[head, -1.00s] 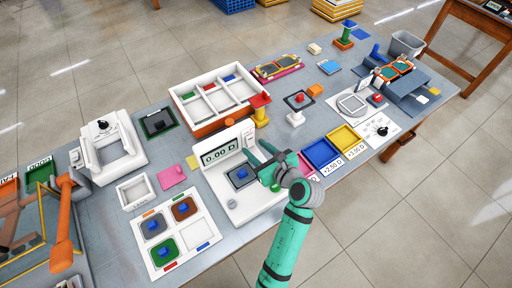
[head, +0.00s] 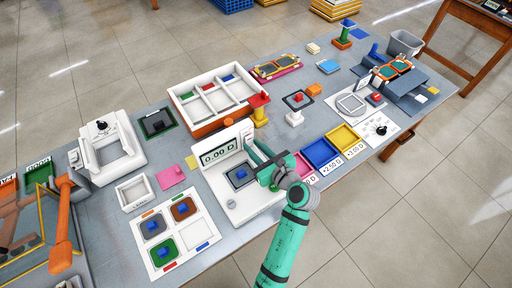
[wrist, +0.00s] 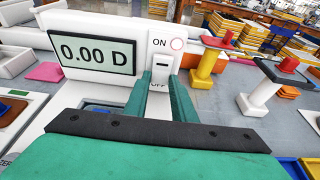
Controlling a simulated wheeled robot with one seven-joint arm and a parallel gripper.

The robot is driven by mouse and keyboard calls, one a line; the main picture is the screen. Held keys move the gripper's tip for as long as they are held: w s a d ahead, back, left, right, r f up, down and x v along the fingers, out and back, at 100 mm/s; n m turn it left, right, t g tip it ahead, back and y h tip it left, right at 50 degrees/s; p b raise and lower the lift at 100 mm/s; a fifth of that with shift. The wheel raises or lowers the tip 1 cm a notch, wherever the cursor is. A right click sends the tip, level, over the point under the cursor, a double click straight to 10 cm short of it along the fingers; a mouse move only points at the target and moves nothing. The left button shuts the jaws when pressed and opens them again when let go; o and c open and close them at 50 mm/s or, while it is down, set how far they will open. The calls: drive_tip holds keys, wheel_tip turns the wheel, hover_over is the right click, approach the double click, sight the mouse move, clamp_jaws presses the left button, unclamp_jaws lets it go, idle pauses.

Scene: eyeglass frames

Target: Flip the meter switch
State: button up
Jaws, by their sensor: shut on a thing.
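The white meter (head: 246,207) stands near the table's front edge, with a display (wrist: 91,51) reading 0.00 D. In the wrist view its light switch (wrist: 161,68) sits on a panel right of the display, between an ON label above and a partly hidden OFF label below. A pale round lamp (wrist: 177,44) with a pinkish rim is beside ON. My gripper (wrist: 160,82) has its two green fingers around the switch, shut on it. In the head view my gripper (head: 262,158) reaches the meter's right side. The lever's exact position is hard to tell.
A yellow stand with a red top (head: 260,110) and a white stand with a red knob (head: 296,112) are behind the gripper. Blue (head: 320,153) and yellow (head: 344,138) trays lie to its right. A white card with coloured pads (head: 172,232) lies left of the meter.

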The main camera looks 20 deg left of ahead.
drive_tip(key=shift+a+f+t+y, duration=0.2)
drive_tip(key=shift+f+t+y, duration=0.1)
drive_tip(key=shift+t+y, duration=0.25)
drive_tip(key=o, duration=1.1)
drive_tip(key=shift+c, duration=0.2)
drive_tip(key=shift+d, duration=0.15)
drive_tip(key=shift+s+d+r, duration=0.1)
drive_tip(key=shift+s+d, duration=0.1)
drive_tip(key=v, duration=1)
drive_tip(key=shift+d, duration=0.1)
